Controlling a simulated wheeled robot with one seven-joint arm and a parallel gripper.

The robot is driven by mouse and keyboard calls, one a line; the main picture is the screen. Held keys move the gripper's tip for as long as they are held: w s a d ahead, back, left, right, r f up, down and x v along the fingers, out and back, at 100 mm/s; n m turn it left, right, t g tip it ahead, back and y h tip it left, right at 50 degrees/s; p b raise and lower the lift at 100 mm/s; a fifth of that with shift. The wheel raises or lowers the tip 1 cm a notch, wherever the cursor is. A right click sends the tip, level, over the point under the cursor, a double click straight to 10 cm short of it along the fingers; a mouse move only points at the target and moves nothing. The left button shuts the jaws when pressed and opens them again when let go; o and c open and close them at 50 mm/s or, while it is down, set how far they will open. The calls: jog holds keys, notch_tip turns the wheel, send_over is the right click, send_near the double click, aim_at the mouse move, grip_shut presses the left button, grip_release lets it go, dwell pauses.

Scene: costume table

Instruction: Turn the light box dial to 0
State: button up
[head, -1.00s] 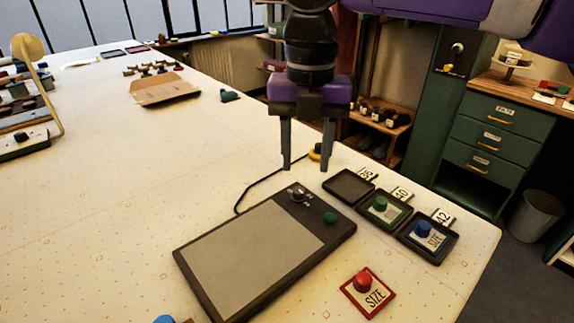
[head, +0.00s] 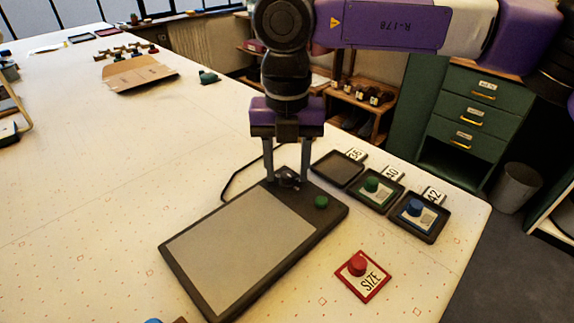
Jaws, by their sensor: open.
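The light box (head: 240,248) is a dark flat slab with a pale grey panel, lying on the table. Its dial (head: 288,181) sits near the far corner of the dark strip, with a green knob (head: 321,202) nearer on the same strip. My gripper (head: 287,178) points straight down over the dial, with its two fingers apart. The fingertips are at the dial's height in the picture, one on each side; I cannot tell whether they touch it. The fingers partly hide the dial, and its setting is too small to read.
To the right stand three dark trays, one empty (head: 337,168), one with a green-knobbed card (head: 375,190), one with a blue-knobbed card (head: 417,215). A red-knobbed size card (head: 362,275) lies in front. A black cable (head: 238,175) runs behind the box.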

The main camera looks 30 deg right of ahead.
jog(key=shift+c, duration=0.2)
grip_shut()
